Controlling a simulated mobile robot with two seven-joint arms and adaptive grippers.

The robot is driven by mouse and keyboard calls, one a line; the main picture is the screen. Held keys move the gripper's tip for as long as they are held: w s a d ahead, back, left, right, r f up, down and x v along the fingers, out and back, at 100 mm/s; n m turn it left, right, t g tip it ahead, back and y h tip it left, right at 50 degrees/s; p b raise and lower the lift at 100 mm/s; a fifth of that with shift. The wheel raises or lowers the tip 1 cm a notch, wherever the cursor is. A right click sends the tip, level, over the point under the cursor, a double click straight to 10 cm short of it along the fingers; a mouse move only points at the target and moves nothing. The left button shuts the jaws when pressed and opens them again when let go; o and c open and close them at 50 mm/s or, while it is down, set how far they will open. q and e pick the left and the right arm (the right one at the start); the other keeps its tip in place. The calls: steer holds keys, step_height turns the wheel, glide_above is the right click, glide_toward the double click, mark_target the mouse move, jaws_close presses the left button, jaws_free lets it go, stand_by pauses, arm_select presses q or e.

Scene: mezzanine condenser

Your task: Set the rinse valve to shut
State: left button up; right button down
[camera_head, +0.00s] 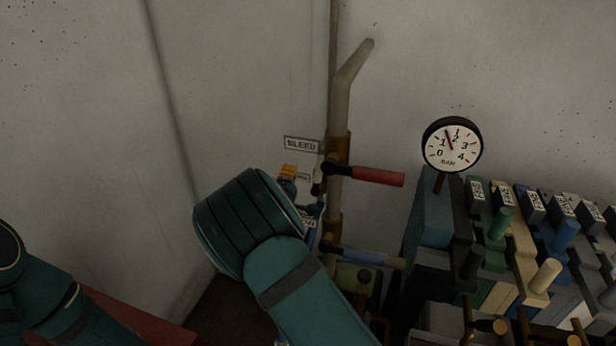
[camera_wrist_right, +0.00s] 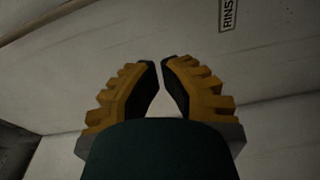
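A brown vertical pipe (camera_head: 340,105) carries two lever valves in the head view. The upper valve's red lever (camera_head: 378,177) points right, roughly level. The lower valve's blue lever (camera_head: 372,257) also points right, tilted slightly down. A label starting "RINS" (camera_wrist_right: 228,14) shows at the top of the right wrist view. I cannot tell which lever is the rinse valve's. My right gripper (camera_head: 288,172) is left of the pipe near the upper valve, mostly hidden by my arm. In the right wrist view its yellow fingers (camera_wrist_right: 161,66) are nearly together, with nothing visible between them. My left gripper is out of view.
A round gauge (camera_head: 452,145) stands right of the pipe, above a bank of coloured blocks (camera_head: 520,265) with upright knobs. Walls close in behind and left.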

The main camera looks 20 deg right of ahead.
mark_target(318, 174)
steer(key=w+d+f, duration=0.1)
steer(key=w+d, duration=0.4)
steer(key=d, duration=0.2)
steer(key=shift+w, duration=0.4)
stand_by(0.5)
steer(key=shift+d, duration=0.1)
steer(key=shift+s+d+b, duration=0.35)
steer(key=shift+s+d, duration=0.05)
steer(key=shift+d, duration=0.15)
steer(key=shift+r, duration=0.15)
